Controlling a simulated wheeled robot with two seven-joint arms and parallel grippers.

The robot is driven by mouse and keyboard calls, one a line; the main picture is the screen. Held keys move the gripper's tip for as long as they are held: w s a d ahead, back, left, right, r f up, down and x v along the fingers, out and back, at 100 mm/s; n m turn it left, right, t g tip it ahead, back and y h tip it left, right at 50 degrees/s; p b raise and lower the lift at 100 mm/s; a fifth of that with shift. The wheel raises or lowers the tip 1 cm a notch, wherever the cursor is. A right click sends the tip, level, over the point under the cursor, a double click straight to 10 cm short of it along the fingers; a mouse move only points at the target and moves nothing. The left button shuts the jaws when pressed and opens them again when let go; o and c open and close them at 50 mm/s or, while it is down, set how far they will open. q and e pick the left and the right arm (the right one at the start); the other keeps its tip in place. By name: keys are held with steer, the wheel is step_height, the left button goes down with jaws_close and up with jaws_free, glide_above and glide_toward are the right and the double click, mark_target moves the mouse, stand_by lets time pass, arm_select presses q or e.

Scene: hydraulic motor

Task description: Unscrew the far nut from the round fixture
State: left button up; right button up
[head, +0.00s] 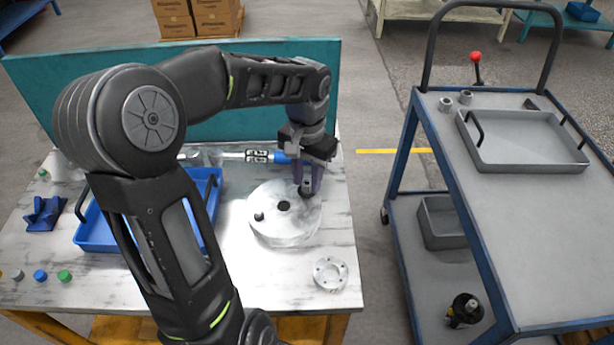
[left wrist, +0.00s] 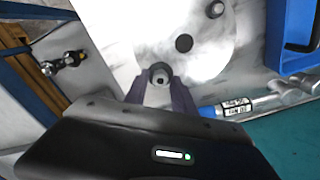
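The round fixture (head: 268,232) is a pale grey disc lying on the table, with a dark hole in its middle; the left wrist view shows it too (left wrist: 205,55). The far nut (left wrist: 160,73) is a small dark ring near the disc's edge, partly hidden by the fingers in the head view. The near nut (head: 259,217) is on the opposite side, also in the left wrist view (left wrist: 215,9). My left gripper (head: 308,186) points down over the far nut, its purple fingers (left wrist: 158,92) on either side, seemingly with a small gap. My right gripper is out of view.
A blue tray (head: 95,236) stands left of the fixture, partly behind my left arm. A small flange (head: 330,273) lies near the front edge. A blue-banded tool (head: 262,156) lies behind the fixture. A cart with a grey tray (head: 525,150) stands at the right.

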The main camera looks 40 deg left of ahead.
arm_select(q)
steer(key=shift+r+m+p, duration=0.1)
steer(key=shift+m+p, duration=0.25)
steer(key=shift+m, duration=0.15)
steer(key=m+p, duration=0.3)
steer(key=m, duration=0.3)
steer(key=shift+r+m, duration=0.15)
steer(key=shift+m, duration=0.15)
steer(key=shift+m+p, duration=0.6)
steer(key=shift+m, duration=0.6)
steer(key=shift+f, duration=0.3)
steer(key=shift+r, duration=0.1)
steer(key=shift+c, duration=0.5)
jaws_close()
